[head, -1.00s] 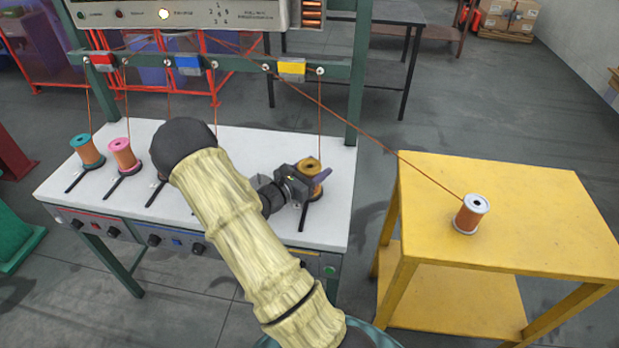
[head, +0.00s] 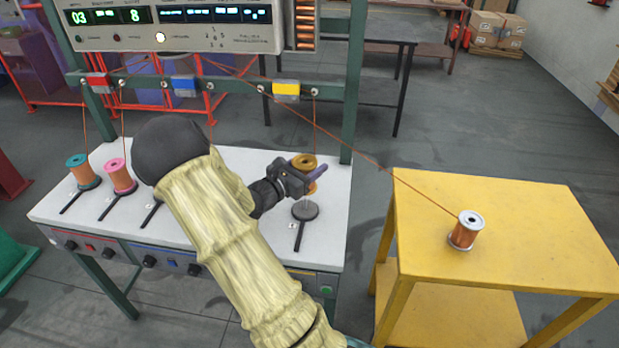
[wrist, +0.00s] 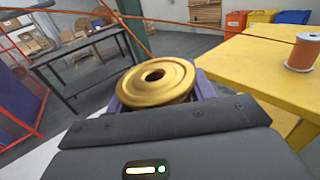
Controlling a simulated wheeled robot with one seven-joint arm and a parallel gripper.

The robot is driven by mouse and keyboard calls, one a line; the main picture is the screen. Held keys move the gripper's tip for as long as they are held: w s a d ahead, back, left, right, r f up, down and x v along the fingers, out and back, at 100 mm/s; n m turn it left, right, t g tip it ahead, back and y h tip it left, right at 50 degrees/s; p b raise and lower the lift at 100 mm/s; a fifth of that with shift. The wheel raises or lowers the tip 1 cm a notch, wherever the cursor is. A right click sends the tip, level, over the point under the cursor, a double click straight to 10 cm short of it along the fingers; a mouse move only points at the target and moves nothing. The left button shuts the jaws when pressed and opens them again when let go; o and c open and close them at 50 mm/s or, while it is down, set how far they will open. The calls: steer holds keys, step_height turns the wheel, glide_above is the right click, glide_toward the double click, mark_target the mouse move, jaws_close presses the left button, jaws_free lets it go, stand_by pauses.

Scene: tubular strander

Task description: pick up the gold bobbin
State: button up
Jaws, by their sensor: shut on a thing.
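The gold bobbin (head: 303,161) has a gold top flange with a centre hole and copper wire below it. My gripper (head: 312,176) is shut on it and holds it above the dark round holder (head: 305,210) at the right end of the white bench. In the wrist view the gold bobbin (wrist: 156,82) fills the middle, upright or nearly so, between the purple fingers. Its lower part is hidden by my gripper.
A teal bobbin (head: 80,171) and a pink bobbin (head: 120,176) stand at the bench's left. Floor shows between bench and table.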

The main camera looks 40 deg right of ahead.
steer(key=shift+r, duration=0.95)
steer(key=shift+d+f, duration=0.1)
